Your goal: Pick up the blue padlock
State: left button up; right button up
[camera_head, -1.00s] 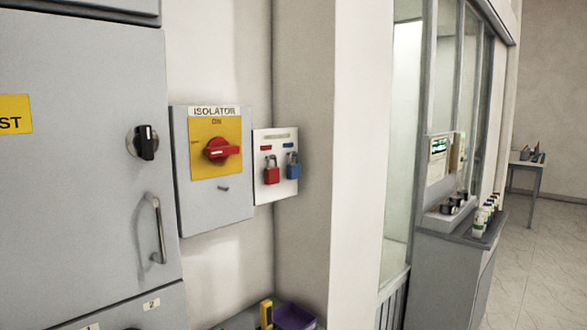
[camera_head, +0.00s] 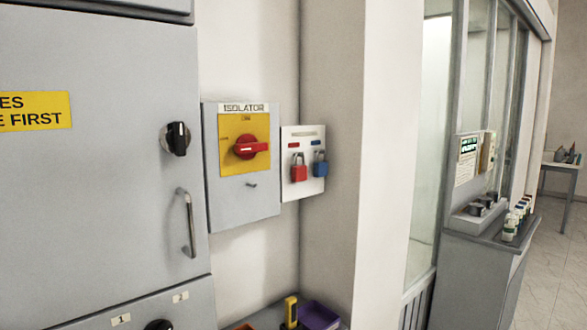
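The blue padlock (camera_head: 320,168) hangs on the right side of a white board (camera_head: 303,189) on the wall. A red padlock (camera_head: 299,172) hangs to its left on the same board. Small labels, one red and one blue, sit above the padlocks. The board is just right of the grey isolator box (camera_head: 241,204). Neither of my grippers shows in the head view, and nothing touches the blue padlock.
A grey cabinet (camera_head: 95,185) with a handle and black knobs fills the left. Below the board, a surface holds a yellow tool (camera_head: 291,311) and a purple tray (camera_head: 318,315). A wall corner (camera_head: 385,160) stands right of the board. A counter (camera_head: 470,240) and open floor lie farther right.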

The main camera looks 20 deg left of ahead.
aim_at(320, 168)
jog(key=i+u, duration=0.1)
jog(key=u, duration=0.35)
jog(key=l+u, duration=0.1)
jog(key=u, duration=0.35)
jog(key=i+l+u, duration=0.1)
jog(key=u, duration=0.35)
jog(key=l+u, duration=0.15)
jog(key=u, duration=0.35)
jog(key=l+u, duration=0.25)
jog(key=l, duration=0.25)
jog(key=l+u, duration=0.25)
jog(key=l, duration=0.2)
jog(key=l+u, duration=0.25)
jog(key=l, duration=0.25)
jog(key=k+l+u, duration=0.1)
jog(key=l+u, duration=0.2)
jog(key=l, duration=0.15)
jog(key=k+l+u, duration=0.25)
jog(key=l, duration=0.2)
jog(key=i, duration=0.1)
